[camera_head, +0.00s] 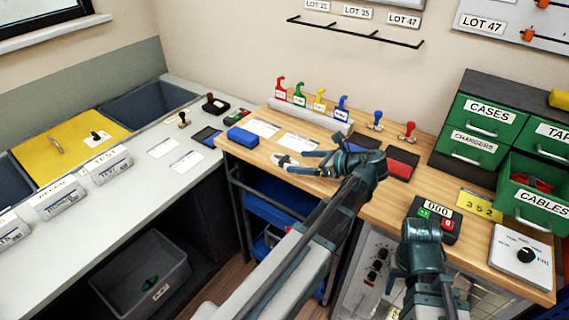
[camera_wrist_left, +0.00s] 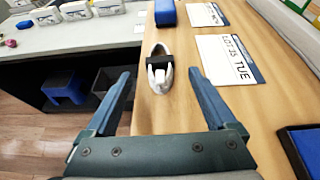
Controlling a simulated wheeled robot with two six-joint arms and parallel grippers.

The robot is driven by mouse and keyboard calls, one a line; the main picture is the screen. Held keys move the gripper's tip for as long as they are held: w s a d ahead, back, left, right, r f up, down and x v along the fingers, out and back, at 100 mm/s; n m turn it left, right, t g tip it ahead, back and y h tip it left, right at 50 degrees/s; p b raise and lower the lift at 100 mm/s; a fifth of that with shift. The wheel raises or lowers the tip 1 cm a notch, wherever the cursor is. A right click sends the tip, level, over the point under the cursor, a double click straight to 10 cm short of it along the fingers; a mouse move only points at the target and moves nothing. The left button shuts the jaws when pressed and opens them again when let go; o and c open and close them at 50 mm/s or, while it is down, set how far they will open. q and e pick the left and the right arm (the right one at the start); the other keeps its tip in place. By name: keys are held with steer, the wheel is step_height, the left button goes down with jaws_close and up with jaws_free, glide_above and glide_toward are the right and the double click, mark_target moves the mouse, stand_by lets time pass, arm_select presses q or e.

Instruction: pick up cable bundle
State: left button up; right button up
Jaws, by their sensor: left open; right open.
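The cable bundle (camera_wrist_left: 160,72) is a white looped cable with a black band around its middle, lying on the wooden bench near its left edge. In the head view the bundle (camera_head: 284,160) shows just left of my left gripper (camera_head: 297,162). My left gripper is open and empty. In the left wrist view its fingertips (camera_wrist_left: 160,76) are spread on either side of the bundle, with gaps on both sides; I cannot tell its height above the bench. My right gripper (camera_head: 421,262) is low at the bench's front, its fingers mostly hidden by its own arm.
A blue block (camera_head: 242,137) and white lot cards (camera_head: 298,141) lie near the bundle. Dark and red pads (camera_head: 401,162) lie to the right. A white counter (camera_head: 150,190) is at left.

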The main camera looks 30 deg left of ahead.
mark_target(287, 159)
arm_select(q)
steer(key=shift+r+b+x, duration=0.2)
steer(key=shift+b+x, duration=0.6)
steer(key=shift+x, duration=1.8)
steer(key=shift+a, duration=0.1)
jaws_close()
